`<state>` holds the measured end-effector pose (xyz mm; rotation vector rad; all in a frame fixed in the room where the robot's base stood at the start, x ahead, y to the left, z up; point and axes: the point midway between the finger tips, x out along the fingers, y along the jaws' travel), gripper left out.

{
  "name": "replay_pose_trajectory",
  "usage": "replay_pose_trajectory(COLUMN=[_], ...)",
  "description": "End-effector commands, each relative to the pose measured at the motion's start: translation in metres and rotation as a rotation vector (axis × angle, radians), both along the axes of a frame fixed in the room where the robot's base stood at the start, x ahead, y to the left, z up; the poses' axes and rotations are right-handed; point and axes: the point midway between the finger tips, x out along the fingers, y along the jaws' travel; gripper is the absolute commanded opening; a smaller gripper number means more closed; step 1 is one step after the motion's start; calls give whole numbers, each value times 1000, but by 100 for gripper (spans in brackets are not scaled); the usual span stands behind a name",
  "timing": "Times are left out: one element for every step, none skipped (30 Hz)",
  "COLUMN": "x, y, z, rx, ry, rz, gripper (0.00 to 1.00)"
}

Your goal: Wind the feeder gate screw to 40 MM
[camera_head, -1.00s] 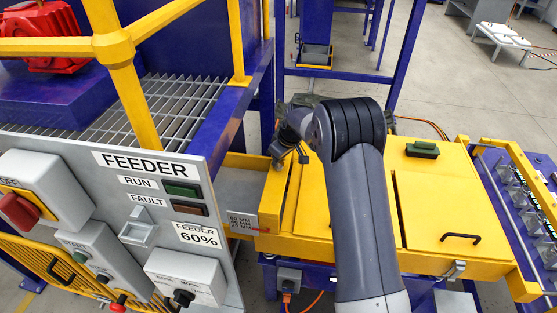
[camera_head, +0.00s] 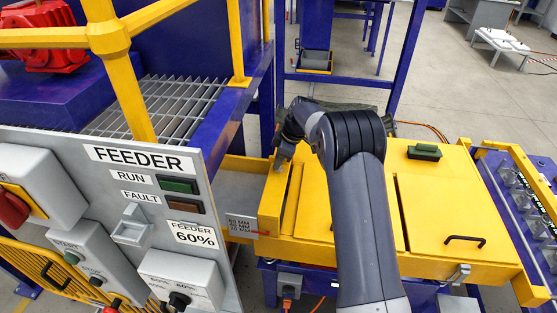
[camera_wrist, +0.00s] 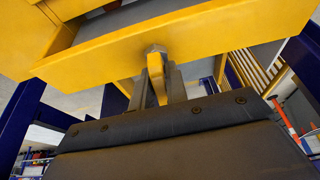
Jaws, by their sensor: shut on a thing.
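The feeder gate screw shows in the wrist view as a metal hex head with a yellow crank handle (camera_wrist: 156,76) below it, on the face of a yellow beam (camera_wrist: 200,42). My gripper (camera_wrist: 160,92) is shut on the handle, with a grey finger on each side. In the head view my gripper (camera_head: 282,158) is small beside the yellow housing (camera_head: 272,198), and the screw is hidden there. The grey scale plate (camera_head: 239,224) carries small MM labels, hard to read. A red pointer (camera_head: 259,233) lies level with about the lowest label.
The grey feeder panel (camera_head: 150,215) with switches and a knob fills the left. A yellow railing (camera_head: 110,45) and blue frame (camera_head: 222,120) stand near my arm.

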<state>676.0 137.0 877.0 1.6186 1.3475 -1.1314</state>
Motion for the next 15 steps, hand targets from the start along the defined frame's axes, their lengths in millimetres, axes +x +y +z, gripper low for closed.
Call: replay_pose_trajectory(x=[1, 1, 0, 0, 0, 0, 0, 0, 0, 0, 0, 0, 0, 0, 1], y=[0, 0, 0, 0, 0, 0, 0, 0, 0, 0, 0, 0, 0, 0, 0], z=[0, 0, 0, 0, 0, 0, 0, 0, 0, 0, 0, 0, 0, 0, 0], rx=[0, 0, 0, 0, 0, 0, 0, 0, 0, 0, 0, 0, 0, 0, -1], ry=[-1, -1, -1, 0, -1, -1, -1, -2, -1, -1, -1, -1, -1, -2, -1], rz=[35, 52, 69, 77, 82, 84, 84, 83, 83, 83, 82, 83, 88, 97, 122], gripper=[0, 0, 0, 0, 0, 0, 0, 0, 0, 0, 0, 0, 0, 0, 0])
